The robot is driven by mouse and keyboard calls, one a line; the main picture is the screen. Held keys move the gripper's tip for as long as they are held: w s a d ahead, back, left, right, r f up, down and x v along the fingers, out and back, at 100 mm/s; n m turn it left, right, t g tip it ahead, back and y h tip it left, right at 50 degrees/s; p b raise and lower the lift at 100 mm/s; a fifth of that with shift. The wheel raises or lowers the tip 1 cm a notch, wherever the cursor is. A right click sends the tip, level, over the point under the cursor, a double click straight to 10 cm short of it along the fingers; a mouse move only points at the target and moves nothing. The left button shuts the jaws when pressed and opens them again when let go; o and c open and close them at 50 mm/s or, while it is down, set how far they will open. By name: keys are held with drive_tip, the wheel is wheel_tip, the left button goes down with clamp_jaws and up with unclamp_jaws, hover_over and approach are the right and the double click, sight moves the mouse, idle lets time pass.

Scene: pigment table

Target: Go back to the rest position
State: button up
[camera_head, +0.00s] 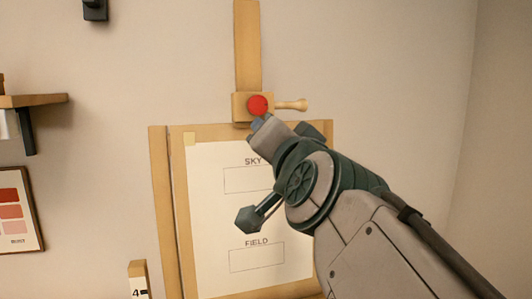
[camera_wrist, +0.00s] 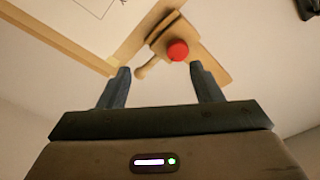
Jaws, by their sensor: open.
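My gripper (camera_wrist: 162,78) is open in the wrist view, its two dark fingers apart. A red ball-shaped knob (camera_wrist: 178,50) shows beyond the gap between the fingers, on a wooden clamp block (camera_wrist: 160,38). No object shows held between the fingers. In the head view my arm reaches up from the lower right, and my gripper (camera_head: 258,122) ends just below the red knob (camera_head: 257,104). The arm hides part of the sheet behind it. I cannot tell whether the fingers touch the clamp.
A wooden easel (camera_head: 160,210) holds a white sheet (camera_head: 215,205) marked SKY and FIELD. A wooden peg handle (camera_head: 291,105) sticks out right of the clamp. A shelf (camera_head: 35,100) and a red swatch chart (camera_head: 14,215) are on the left wall. The wall at right is bare.

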drive_tip(key=d+f+n+g+h, duration=0.1)
drive_tip(key=d+f+n+g, duration=0.2)
drive_tip(key=f, duration=0.9)
drive_tip(key=d+f+n+g, duration=0.1)
drive_tip(key=d+f+g, duration=0.3)
drive_tip(key=f, duration=0.8)
drive_tip(key=s+d+f+n+g+h, duration=0.1)
drive_tip(key=s+d+f+g, duration=0.2)
drive_tip(key=s+f, duration=0.3)
drive_tip(key=s+d+f+n+g+h, duration=0.1)
drive_tip(key=s+d+f+g, duration=0.2)
drive_tip(key=s+f, duration=0.4)
drive_tip(key=shift+f+g+h, duration=0.3)
drive_tip(key=shift+g, duration=0.5)
